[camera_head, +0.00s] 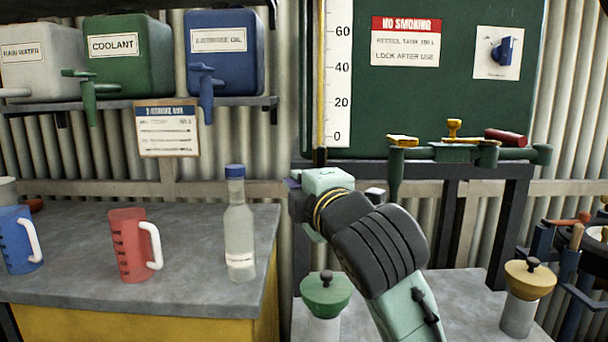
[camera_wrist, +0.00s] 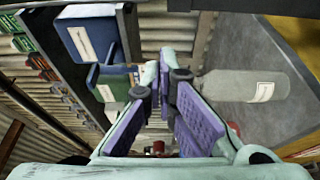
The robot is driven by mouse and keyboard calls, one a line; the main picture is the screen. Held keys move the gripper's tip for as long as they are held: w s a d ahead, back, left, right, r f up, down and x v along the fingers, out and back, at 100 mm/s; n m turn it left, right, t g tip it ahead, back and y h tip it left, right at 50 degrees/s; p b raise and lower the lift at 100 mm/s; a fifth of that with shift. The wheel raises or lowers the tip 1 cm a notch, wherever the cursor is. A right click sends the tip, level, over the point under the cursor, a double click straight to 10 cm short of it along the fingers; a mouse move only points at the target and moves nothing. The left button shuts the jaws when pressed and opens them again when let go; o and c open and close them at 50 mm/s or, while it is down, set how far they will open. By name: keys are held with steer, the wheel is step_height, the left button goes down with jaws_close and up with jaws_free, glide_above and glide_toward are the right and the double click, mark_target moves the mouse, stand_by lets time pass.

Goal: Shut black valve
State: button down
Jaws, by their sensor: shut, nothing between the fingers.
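I see no valve that is clearly black. A green pipe (camera_head: 440,153) below the dark green tank carries a yellow lever (camera_head: 403,141), a small yellow handle (camera_head: 454,128) and a red lever (camera_head: 506,138). A blue knob (camera_head: 503,50) sits on a white plate on the tank. The blue container has a blue tap (camera_head: 206,88); the green one has a green tap (camera_head: 88,92). My gripper (camera_wrist: 165,82) is shut and empty, its purple pads facing each other in the wrist view. In the head view its fingers are mostly hidden behind my wrist.
A clear blue-capped bottle (camera_head: 239,225), a red jug (camera_head: 130,245) and a blue jug (camera_head: 18,240) stand on the grey bench (camera_head: 190,225). The bottle (camera_wrist: 230,86) is right of the fingers in the wrist view.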

mark_target(320, 159)
steer(key=p+x, duration=0.3)
steer(key=x, duration=0.6)
steer(key=d, duration=0.4)
steer(key=shift+p, duration=0.35)
steer(key=shift+s, duration=0.1)
